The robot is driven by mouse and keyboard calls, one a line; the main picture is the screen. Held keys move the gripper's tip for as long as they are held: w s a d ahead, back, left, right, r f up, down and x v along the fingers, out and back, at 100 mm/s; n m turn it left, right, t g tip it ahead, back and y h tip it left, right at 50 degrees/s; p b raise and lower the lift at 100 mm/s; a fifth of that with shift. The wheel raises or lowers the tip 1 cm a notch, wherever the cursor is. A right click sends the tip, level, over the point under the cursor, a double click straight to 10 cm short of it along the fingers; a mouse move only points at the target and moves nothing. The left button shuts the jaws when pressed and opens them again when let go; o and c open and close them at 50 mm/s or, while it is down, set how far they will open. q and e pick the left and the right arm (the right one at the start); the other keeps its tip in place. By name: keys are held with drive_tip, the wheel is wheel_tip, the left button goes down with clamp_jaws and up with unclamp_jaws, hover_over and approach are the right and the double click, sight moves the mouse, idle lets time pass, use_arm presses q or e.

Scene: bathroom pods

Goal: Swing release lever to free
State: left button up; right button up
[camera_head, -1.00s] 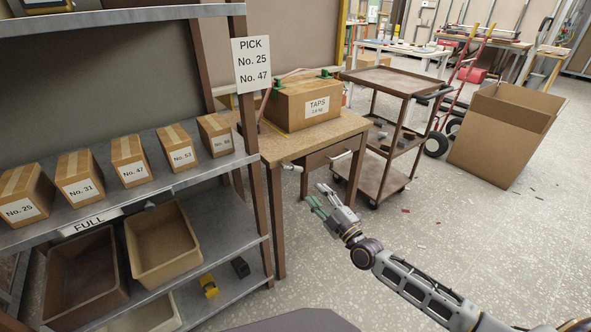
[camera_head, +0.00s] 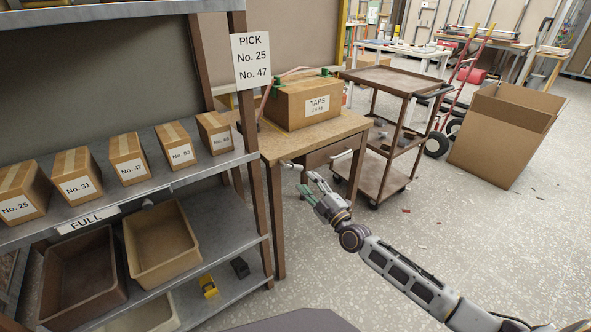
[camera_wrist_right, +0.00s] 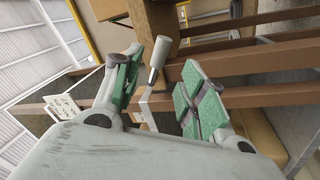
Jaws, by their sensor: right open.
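The release lever (camera_wrist_right: 158,55) shows in the right wrist view as a pale metal handle on a thin bracket, in front of brown wooden bars. It appears between the two spread fingers of my right gripper (camera_wrist_right: 162,72); I see no contact. In the head view, my right gripper (camera_head: 308,183), with green finger pads, is open beside the front of the wooden table (camera_head: 265,150). Only a small pale bit of the lever (camera_head: 293,166) shows there, just left of the fingers. My left gripper is not in view.
The shelf (camera_head: 230,215) at left holds several numbered boxes and bins. A brown cart (camera_head: 385,80) stands behind the gripper; an open carton (camera_head: 500,140) is at right. The floor at right is mostly clear.

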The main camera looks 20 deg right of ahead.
sight(297, 170)
drive_tip(key=shift+b+x, duration=0.5)
drive_tip(key=shift+x, duration=1.6)
drive_tip(key=shift+b+x, duration=0.4)
drive_tip(key=shift+x, duration=1.2)
drive_tip(key=shift+w+a+r, duration=0.1)
drive_tip(key=shift+w+a, duration=0.05)
drive_tip(key=shift+w, duration=0.35)
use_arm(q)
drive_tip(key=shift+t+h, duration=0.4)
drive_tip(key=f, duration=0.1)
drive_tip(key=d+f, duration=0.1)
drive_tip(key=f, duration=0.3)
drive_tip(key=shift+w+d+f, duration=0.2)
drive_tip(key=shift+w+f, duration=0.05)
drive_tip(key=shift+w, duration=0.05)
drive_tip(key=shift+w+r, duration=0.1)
use_arm(e)
drive_tip(key=shift+w, duration=0.1)
clamp_jaws()
